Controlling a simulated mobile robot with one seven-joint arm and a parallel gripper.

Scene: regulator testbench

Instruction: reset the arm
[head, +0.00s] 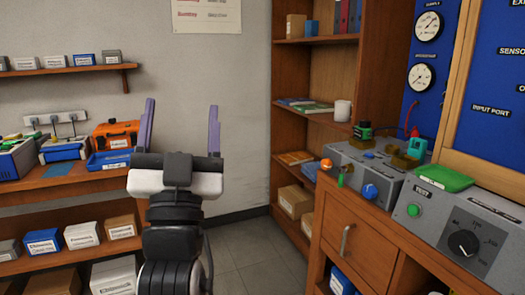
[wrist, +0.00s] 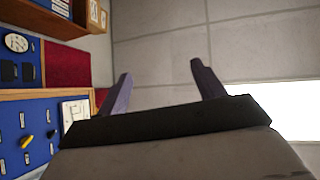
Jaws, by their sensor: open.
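My gripper (head: 182,128) is raised in front of me in the head view, with its two purple fingers spread wide and pointing up. Nothing is between the fingers.
A wooden bench (head: 388,232) with a grey test unit (head: 465,235) and a green button stands at the right. A bookshelf (head: 310,85) stands behind. At left, a shelf unit holds an orange toolbox (head: 116,132) and a blue tray (head: 108,161). Floor (head: 238,258) between is clear.

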